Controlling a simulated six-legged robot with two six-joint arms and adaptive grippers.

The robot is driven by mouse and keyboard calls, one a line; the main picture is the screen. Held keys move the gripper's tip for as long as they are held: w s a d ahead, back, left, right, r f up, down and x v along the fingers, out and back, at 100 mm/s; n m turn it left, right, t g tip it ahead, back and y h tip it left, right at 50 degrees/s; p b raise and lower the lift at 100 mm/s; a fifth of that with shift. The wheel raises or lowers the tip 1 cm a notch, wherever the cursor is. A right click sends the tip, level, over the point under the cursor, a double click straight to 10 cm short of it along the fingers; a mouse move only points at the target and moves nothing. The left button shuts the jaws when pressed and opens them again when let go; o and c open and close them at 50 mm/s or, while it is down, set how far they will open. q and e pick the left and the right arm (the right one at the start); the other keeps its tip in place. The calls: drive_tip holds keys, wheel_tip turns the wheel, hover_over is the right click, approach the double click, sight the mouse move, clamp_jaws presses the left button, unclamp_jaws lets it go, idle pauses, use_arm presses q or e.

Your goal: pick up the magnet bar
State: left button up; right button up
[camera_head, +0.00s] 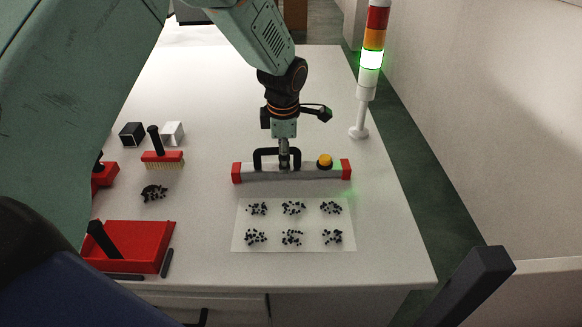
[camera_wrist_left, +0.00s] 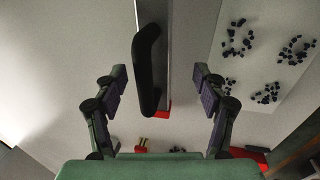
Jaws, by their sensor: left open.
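The magnet bar (camera_head: 300,175) is a long grey bar with red ends, a black arched handle (camera_head: 262,154) and a yellow button on top. It lies across the table, behind a white sheet. My left gripper (camera_head: 284,160) points down over the handle and hides its middle. In the left wrist view the left gripper (camera_wrist_left: 161,78) is open, with one finger to each side of the handle (camera_wrist_left: 145,75). Gaps show between the fingers and the handle. The bar's red end (camera_wrist_left: 163,108) shows below it. My right gripper is not seen.
The white sheet (camera_head: 293,224) carries several clusters of small black bits. A red tray (camera_head: 145,240), a red brush (camera_head: 162,160), a black cube (camera_head: 132,133) and a white cube (camera_head: 173,133) are at left. A signal tower (camera_head: 362,108), lit green, stands at the back right.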

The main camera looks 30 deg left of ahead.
sight(291, 162)
use_arm(q)
drive_tip(key=x, duration=0.6)
drive_tip(key=shift+w+r, duration=0.15)
drive_tip(key=shift+w, duration=0.25)
drive_tip(key=shift+s+d+r, duration=0.15)
drive_tip(key=shift+s+r, duration=0.15)
drive_tip(key=shift+c, duration=0.2)
drive_tip(key=shift+w+f, duration=0.3)
drive_tip(key=shift+w, duration=0.05)
drive_tip(key=c, duration=0.6)
drive_tip(key=shift+s+r, duration=0.25)
drive_tip(key=c, duration=0.5)
drive_tip(key=shift+w, duration=0.1)
clamp_jaws()
